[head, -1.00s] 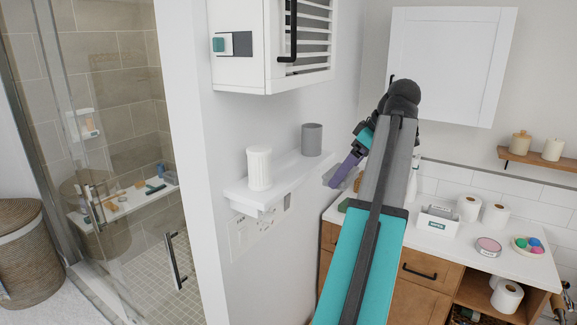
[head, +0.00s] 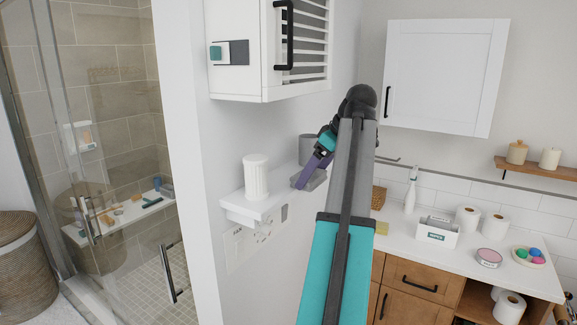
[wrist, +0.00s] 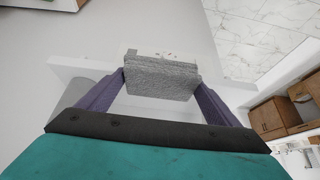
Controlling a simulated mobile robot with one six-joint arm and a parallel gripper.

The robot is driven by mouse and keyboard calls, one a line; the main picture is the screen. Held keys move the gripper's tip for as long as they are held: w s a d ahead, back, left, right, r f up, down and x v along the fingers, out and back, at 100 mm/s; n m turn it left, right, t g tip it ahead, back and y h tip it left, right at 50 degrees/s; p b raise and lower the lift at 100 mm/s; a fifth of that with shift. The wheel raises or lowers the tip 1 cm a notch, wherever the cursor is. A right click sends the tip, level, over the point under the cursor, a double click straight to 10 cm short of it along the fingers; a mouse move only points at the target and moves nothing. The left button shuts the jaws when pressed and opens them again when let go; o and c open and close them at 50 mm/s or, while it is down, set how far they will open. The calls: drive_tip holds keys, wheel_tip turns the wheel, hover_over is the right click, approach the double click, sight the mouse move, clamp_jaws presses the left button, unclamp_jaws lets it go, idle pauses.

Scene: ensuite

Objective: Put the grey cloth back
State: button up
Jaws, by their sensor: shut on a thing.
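My gripper (head: 312,170) has purple fingers and is shut on the grey cloth (wrist: 160,77), a folded, textured block seen between the fingertips in the wrist view. In the head view the cloth (head: 317,181) shows as a small grey patch by the fingers, partly hidden. The gripper is at the right end of the white wall shelf (head: 238,205) in the picture. I cannot tell whether the cloth touches the shelf. The shelf also shows behind the left finger in the wrist view (wrist: 65,66).
A white ribbed cup (head: 256,177) and a grey cup (head: 306,147) stand on the shelf, the grey one close to my gripper. A white louvred cabinet (head: 240,84) hangs above. The counter (head: 420,238) at right holds rolls, a white box and a bottle.

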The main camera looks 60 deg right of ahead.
drive_tip(key=w+p, duration=0.1)
drive_tip(key=w, duration=0.3)
drive_tip(key=shift+r, duration=0.1)
drive_tip(key=shift+w, duration=0.35)
drive_tip(key=w+p, duration=0.2)
drive_tip(key=w, duration=0.2)
drive_tip(key=shift+p, duration=0.5)
drive_tip(key=shift+f, duration=0.4)
drive_tip(key=o, duration=0.8)
drive_tip(key=shift+o, duration=0.2)
